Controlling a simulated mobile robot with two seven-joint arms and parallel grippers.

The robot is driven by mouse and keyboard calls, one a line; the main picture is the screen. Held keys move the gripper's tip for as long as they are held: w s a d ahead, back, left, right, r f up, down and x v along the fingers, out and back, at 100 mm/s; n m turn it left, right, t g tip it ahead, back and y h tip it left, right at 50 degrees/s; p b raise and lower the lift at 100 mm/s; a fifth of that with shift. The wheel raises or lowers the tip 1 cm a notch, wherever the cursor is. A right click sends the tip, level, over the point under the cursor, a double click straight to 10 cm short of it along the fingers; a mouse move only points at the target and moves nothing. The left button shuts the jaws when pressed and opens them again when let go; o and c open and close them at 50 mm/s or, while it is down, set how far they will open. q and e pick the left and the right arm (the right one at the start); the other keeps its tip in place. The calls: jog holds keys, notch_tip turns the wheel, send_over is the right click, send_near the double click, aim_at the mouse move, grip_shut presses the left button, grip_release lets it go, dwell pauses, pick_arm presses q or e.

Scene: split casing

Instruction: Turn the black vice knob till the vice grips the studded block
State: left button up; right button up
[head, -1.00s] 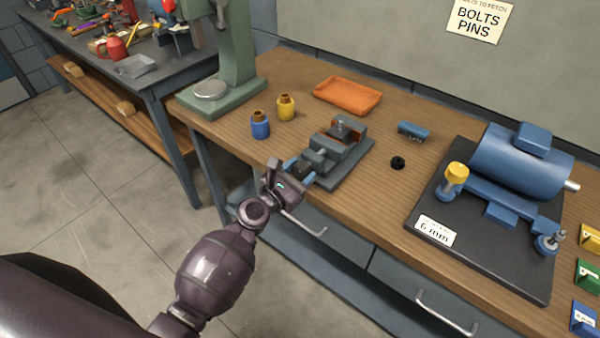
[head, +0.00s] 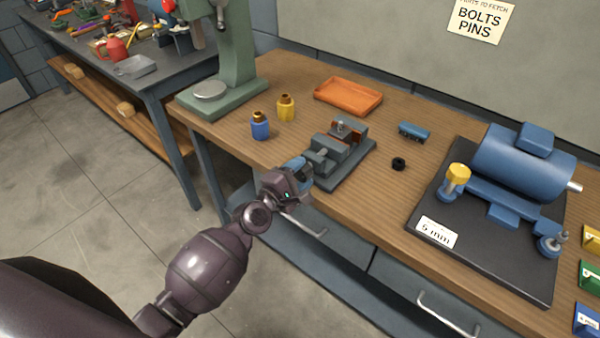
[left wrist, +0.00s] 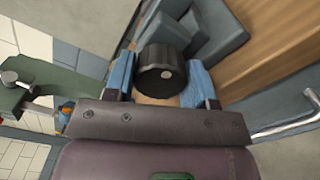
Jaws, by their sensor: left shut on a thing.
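The grey vice (head: 346,168) stands at the front edge of the wooden bench. Its jaws have copper-brown faces, and a small grey block with an upright stud (head: 342,128) sits between them. Whether both faces touch the block is too small to tell. The black vice knob (left wrist: 160,72) shows in the left wrist view; my gripper hides it in the head view. My left gripper (head: 298,172) is at the vice's front end, its blue fingers on either side of the knob, shut on it; it also shows in the left wrist view (left wrist: 162,82). My right gripper is out of view.
A blue bottle (head: 260,126) and a yellow bottle (head: 285,108) stand left of the vice. An orange tray (head: 348,95) lies behind. A blue brush-like piece (head: 414,131), a black ring (head: 398,164) and a motor on a black plate (head: 425,218) are to the right.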

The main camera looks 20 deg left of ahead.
pick_arm(q)
jog(key=m, duration=0.3)
jog(key=shift+m+p, duration=0.3)
jog(key=shift+m, duration=0.1)
jog(key=m+p, duration=0.1)
jog(key=m, duration=0.3)
jog(key=shift+m, duration=0.3)
jog(key=m+p, duration=0.1)
jog(key=m, duration=0.1)
jog(key=shift+m, duration=0.4)
jog(key=m+p, duration=0.1)
jog(key=m, duration=0.3)
jog(key=shift+m+p, duration=0.5)
jog(key=shift+m, duration=0.6)
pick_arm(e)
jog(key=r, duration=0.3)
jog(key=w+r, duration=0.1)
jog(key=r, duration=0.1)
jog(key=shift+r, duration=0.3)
